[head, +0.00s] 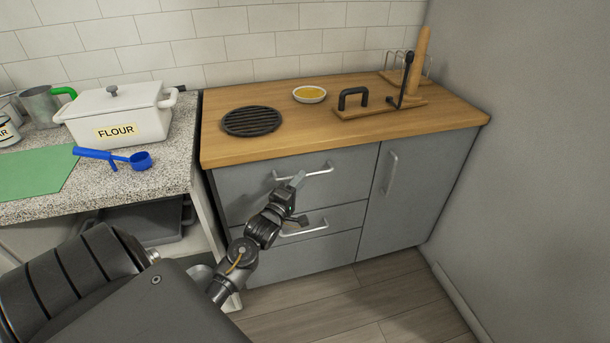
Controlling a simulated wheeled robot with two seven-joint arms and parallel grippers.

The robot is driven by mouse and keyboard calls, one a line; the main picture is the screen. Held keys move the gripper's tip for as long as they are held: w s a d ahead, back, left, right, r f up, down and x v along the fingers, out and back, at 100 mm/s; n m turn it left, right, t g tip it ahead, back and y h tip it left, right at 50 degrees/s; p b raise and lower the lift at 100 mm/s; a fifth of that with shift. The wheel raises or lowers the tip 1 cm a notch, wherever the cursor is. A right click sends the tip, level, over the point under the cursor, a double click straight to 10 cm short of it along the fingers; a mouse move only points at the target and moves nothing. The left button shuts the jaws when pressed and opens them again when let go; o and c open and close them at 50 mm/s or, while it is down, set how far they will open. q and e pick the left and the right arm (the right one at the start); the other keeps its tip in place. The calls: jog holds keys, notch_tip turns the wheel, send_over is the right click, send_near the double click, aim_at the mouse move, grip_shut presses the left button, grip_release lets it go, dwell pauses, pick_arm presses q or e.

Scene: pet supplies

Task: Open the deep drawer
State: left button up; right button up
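A grey cabinet (415,190) with a wooden top has stacked drawer fronts on its left side. All the fronts look closed. My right gripper is out of view.
On the wooden top are a black round grate (252,121), a small bowl (309,94) and a board (380,108) with a black handle. A tall door handle (390,172) is at right. A speckled counter (120,185) with a flour box (118,116) is left. The floor (390,295) in front is clear.

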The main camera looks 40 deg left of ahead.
pick_arm(q)
jog(key=shift+x, duration=1.7)
grip_shut()
jog(key=shift+d, duration=0.15)
